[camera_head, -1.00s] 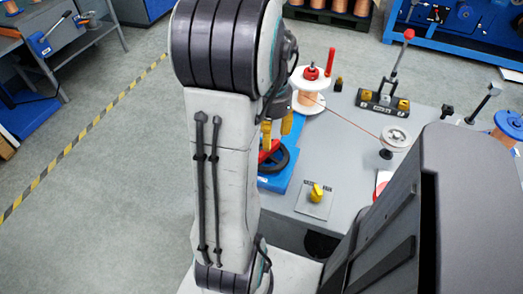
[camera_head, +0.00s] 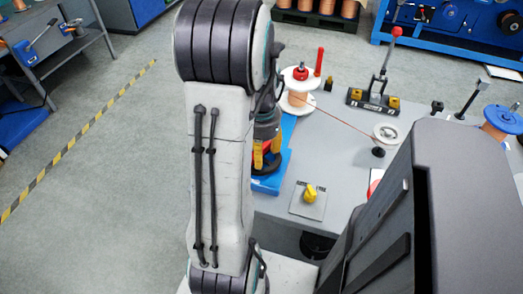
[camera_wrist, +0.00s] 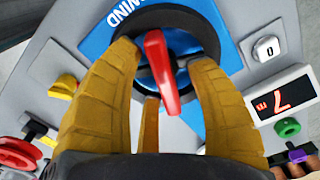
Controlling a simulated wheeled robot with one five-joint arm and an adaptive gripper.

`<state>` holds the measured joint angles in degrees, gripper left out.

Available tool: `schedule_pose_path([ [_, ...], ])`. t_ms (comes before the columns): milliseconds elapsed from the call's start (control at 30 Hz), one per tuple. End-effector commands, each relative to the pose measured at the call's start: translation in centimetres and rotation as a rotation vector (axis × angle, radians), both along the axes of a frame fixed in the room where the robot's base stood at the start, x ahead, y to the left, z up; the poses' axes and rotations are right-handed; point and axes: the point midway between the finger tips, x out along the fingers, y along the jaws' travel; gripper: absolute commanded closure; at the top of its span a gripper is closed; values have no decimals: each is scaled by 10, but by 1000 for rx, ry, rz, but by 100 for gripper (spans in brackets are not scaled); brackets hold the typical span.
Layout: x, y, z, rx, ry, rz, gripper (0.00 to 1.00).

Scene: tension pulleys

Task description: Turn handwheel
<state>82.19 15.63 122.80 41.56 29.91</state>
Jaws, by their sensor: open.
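The black handwheel (camera_wrist: 188,20) sits on a blue plate marked "WIND" (camera_wrist: 100,38) in the wrist view. A red handle or pointer (camera_wrist: 160,72) lies across it. My gripper (camera_wrist: 161,55) is open, its yellow fingers on either side of the red part with gaps to both. I cannot tell whether the fingertips touch the wheel. In the head view my gripper (camera_head: 266,154) is low over the blue base (camera_head: 271,184), and it and the arm hide most of the wheel.
A yellow knob (camera_head: 310,193) is on a plate in front. A spool with a red top (camera_head: 300,74) stands behind, its wire running to a pulley (camera_head: 386,133). A red-tipped lever (camera_head: 396,32) stands farther back. A red-digit display (camera_wrist: 281,97) is right of the wheel.

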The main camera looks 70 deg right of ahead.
Motion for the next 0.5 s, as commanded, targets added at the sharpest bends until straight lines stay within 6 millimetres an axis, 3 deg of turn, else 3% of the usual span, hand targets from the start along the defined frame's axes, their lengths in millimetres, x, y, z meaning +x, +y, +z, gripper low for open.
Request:
schedule_pose_path([
  [500,0,0,0,0,0,0,92],
])
